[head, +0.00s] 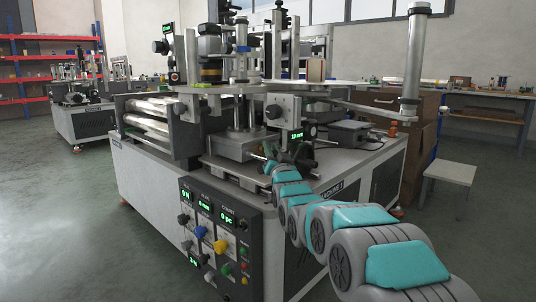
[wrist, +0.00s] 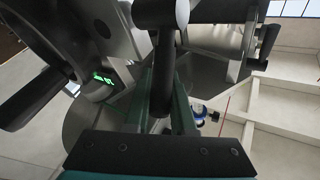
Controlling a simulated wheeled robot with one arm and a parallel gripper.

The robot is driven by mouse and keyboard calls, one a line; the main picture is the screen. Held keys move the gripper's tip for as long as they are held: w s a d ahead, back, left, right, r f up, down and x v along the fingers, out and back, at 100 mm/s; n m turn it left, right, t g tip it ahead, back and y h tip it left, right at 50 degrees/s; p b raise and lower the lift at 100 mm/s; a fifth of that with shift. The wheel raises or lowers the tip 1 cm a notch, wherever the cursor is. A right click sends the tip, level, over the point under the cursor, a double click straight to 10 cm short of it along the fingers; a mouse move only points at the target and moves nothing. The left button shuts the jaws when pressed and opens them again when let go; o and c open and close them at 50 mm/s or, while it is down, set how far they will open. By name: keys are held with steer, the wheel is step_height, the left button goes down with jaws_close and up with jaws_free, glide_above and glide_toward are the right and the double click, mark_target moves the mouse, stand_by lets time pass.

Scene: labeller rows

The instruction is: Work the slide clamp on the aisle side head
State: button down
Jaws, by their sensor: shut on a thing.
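My gripper (wrist: 166,98) is shut on a dark round lever (wrist: 161,62) that stands between its teal fingers in the wrist view. The lever may be the slide clamp; I cannot tell for sure. In the head view my teal and grey arm reaches to the slide head on the machine's near side, where the dark handwheel (head: 301,153) is. A small green display (head: 297,135) reading about 38 mm sits just above the handwheel. My fingertips are too small to make out there. The handwheel (wrist: 30,95) and the green display (wrist: 103,79) also show at left in the wrist view.
The labelling machine (head: 150,180) fills the middle, with a control panel (head: 215,235) of knobs and displays on its front. A tall grey post (head: 414,60) rises at right on an arm. A stool (head: 450,172) stands right of the machine. The floor at left is clear.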

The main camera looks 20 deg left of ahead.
steer(key=shift+s+d+f+m+t+b, duration=0.25)
steer(key=shift+d+m+t+b, duration=0.25)
steer(key=shift+m+t, duration=0.35)
steer(key=shift+s+d+f+m+t+b, duration=0.1)
steer(key=shift+d+f+m+t+b, duration=0.25)
steer(key=shift+m+t, duration=0.5)
steer(key=shift+d+r, duration=0.1)
steer(key=shift+d, duration=0.05)
steer(key=c, duration=0.8)
jaws_free()
steer(key=shift+o, duration=0.2)
steer(key=v, duration=0.7)
steer(key=shift+s+f, duration=0.25)
steer(key=shift+s, duration=0.05)
steer(key=shift+d, duration=0.1)
steer(key=shift+c, duration=0.3)
